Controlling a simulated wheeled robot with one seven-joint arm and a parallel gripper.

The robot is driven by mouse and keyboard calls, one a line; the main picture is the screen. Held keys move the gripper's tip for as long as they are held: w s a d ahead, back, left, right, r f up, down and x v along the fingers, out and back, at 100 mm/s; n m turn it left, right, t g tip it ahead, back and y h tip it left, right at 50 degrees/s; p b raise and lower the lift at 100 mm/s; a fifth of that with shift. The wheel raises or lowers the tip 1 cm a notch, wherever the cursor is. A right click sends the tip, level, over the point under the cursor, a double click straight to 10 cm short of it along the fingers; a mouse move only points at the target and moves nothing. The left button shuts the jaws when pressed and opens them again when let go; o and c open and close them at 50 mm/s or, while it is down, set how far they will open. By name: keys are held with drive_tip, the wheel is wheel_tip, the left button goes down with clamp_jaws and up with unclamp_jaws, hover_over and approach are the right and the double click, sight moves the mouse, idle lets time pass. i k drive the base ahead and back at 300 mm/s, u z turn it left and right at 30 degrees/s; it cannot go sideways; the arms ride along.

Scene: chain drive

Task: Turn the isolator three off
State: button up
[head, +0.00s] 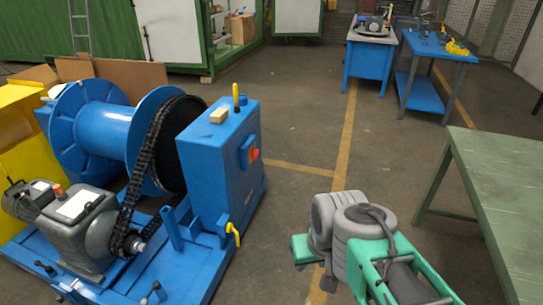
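A red rotary knob (253,154) on a small blue switch box (246,150) is fixed to the right side of the blue cabinet (222,160), left of the picture's middle. It looks like an isolator, but no number is legible on it, so I cannot tell if it is isolator three. Its on or off position is too small to read. My arm (370,240), grey and green, is at the bottom, to the right of the cabinet and apart from it. My gripper does not show in this view.
The chain drive with a blue drum (100,125), a black chain (146,165) and a grey gearbox (78,228) stands at left. A yellow lever (233,234) juts out low on the cabinet. A green table (500,190) is at right. The floor between is clear.

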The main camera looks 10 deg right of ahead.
sight(255, 154)
drive_tip(key=z, duration=0.8)
drive_tip(key=i, duration=3.8)
drive_tip(key=u, duration=4.55)
